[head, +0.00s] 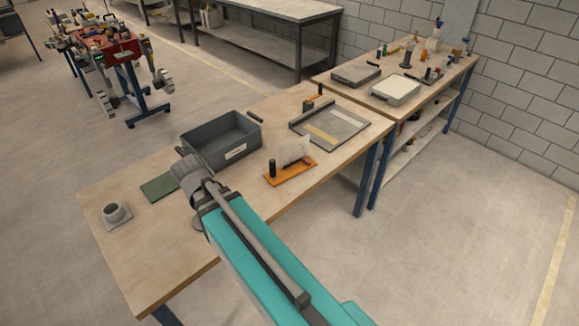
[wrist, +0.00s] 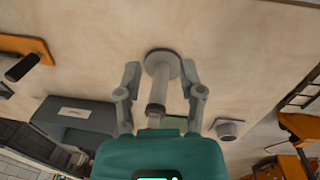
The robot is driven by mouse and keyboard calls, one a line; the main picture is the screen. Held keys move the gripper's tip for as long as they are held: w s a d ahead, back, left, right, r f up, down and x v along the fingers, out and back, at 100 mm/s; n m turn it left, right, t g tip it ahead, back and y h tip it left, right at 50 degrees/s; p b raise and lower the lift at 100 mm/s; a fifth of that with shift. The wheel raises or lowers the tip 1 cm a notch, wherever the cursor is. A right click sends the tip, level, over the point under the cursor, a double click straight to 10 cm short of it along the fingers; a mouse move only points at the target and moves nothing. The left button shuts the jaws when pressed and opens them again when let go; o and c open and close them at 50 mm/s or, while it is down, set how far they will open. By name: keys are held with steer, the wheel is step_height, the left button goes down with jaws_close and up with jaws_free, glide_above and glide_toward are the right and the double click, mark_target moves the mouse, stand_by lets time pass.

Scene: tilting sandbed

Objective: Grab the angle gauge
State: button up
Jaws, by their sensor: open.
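An orange base (head: 290,174) with an upright black knob and a pale, plate-like piece stands on the near workbench (head: 110,250); it looks like the angle gauge. In the wrist view part of its orange base (wrist: 28,44) and the black knob show at the upper left, outside my fingers. My gripper (head: 184,166) is over the bench, left of the gauge in the head view. In the wrist view my gripper (wrist: 164,80) is open, fingers apart. A grey post on a round foot (wrist: 162,62) appears between them; I cannot tell whether they touch it.
A dark grey bin (head: 232,128) stands behind my gripper. A green mat (head: 158,187) and a grey cup on a square plate (head: 114,213) lie to the left. A shallow tray (head: 350,122) is beyond the gauge. The bench front left is bare.

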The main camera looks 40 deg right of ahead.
steer(key=w+d+n+h+b, duration=0.6)
steer(key=w+d+n, duration=0.1)
steer(key=d, duration=0.5)
steer(key=w+d+f+n+g+h+b, duration=0.1)
steer(key=w+d+n+h+b, duration=0.5)
steer(key=d, duration=0.7)
steer(key=w+n, duration=0.2)
steer(key=w, duration=0.1)
steer(key=shift+f+n, duration=0.2)
steer(key=shift+n, duration=0.1)
steer(key=shift+s+d, duration=0.1)
steer(key=b+x, duration=0.3)
steer(key=x, duration=0.5)
steer(key=shift+d, duration=0.2)
steer(key=shift+f, duration=0.15)
steer(key=shift+b+x, duration=1.1)
steer(key=shift+x, duration=1.45)
steer(key=shift+d, duration=0.1)
